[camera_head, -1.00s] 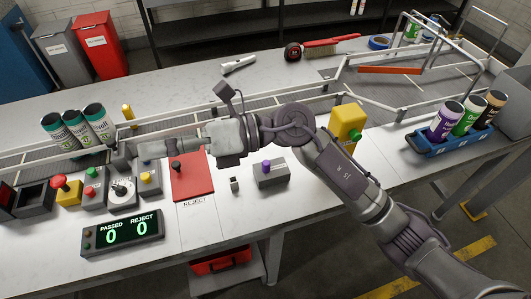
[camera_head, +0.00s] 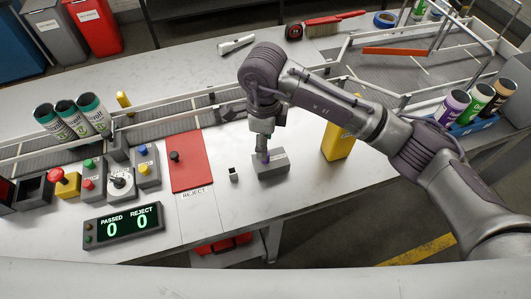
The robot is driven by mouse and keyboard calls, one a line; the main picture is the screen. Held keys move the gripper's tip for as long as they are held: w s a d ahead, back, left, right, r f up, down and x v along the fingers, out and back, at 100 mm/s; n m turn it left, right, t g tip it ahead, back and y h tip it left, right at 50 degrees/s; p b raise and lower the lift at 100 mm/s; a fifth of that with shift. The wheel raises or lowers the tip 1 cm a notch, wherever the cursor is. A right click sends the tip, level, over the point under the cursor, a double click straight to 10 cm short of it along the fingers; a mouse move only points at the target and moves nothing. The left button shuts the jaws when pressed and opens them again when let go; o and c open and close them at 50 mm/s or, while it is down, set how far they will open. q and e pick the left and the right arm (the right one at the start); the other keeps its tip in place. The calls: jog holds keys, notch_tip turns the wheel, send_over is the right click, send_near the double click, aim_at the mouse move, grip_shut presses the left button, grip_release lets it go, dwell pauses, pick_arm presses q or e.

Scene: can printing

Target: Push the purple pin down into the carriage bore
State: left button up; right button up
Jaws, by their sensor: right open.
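The purple pin (camera_head: 264,157) shows as a small bit of purple at the top of the grey block (camera_head: 271,172) on the table. I take this block as the carriage; its bore is hidden, so I cannot tell how deep the pin sits. My right gripper (camera_head: 264,148) points straight down over the block, with its fingertips at the pin. It is open. Its fingers partly cover the pin, and I cannot tell whether they touch it. My left gripper is not in view.
A small block (camera_head: 233,175) stands just left of the grey block, beside the red reject plate (camera_head: 190,160). A yellow block (camera_head: 338,142) stands to the right. Control boxes and the counter display (camera_head: 123,224) lie left. The conveyor (camera_head: 180,134) runs behind.

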jog(key=shift+f, duration=0.6)
jog(key=f+p, duration=0.2)
jog(key=f, duration=0.1)
jog(key=f+p, duration=0.1)
jog(key=shift+w+d+f, duration=0.15)
jog(key=shift+w+d, duration=0.05)
jog(key=shift+w, duration=0.1)
jog(key=shift+f, duration=0.45)
grip_shut()
